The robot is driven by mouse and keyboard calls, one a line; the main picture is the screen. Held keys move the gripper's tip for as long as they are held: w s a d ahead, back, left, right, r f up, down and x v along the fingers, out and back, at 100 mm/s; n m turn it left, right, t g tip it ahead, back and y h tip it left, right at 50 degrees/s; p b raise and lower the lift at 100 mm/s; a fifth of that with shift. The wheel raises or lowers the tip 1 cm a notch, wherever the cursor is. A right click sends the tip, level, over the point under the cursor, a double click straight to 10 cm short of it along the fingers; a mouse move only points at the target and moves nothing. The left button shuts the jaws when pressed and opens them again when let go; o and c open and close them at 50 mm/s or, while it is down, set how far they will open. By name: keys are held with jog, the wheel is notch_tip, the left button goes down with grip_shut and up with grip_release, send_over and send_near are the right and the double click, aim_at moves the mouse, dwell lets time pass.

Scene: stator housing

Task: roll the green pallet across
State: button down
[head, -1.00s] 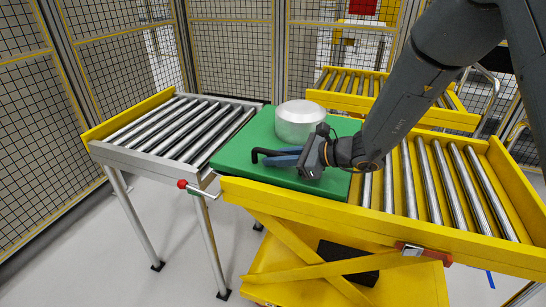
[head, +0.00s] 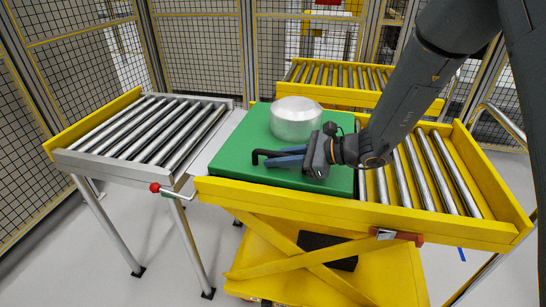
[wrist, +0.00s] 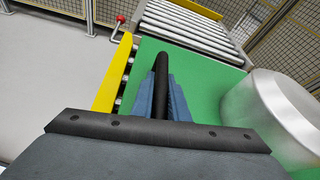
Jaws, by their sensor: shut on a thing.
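The green pallet (head: 230,150) lies flat on the left end of the yellow roller table (head: 300,197). A silver round housing (head: 296,122) stands upright on it; both also show in the wrist view, the pallet (wrist: 205,80) at centre and the housing (wrist: 275,110) at right. My gripper (head: 268,160) is low over the pallet's front part, pointing left. Its blue fingers are shut on a black bar (wrist: 161,70), whose bent end (head: 257,153) sticks out beyond the fingertips. I cannot tell how the bar joins the pallet.
A steel roller conveyor (head: 150,130) stands at the left, with a light grey strip between it and the pallet. A red-knobbed lever (head: 156,187) sits at its near corner. Bare rollers (head: 425,165) lie right of the pallet. Another yellow roller table (head: 345,97) and mesh fencing stand behind.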

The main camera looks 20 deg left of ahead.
jog(key=c, duration=1.6)
grip_release()
jog(key=shift+c, duration=0.2)
jog(key=b+v, duration=0.1)
jog(key=v, duration=0.7)
jog(key=shift+a, duration=0.1)
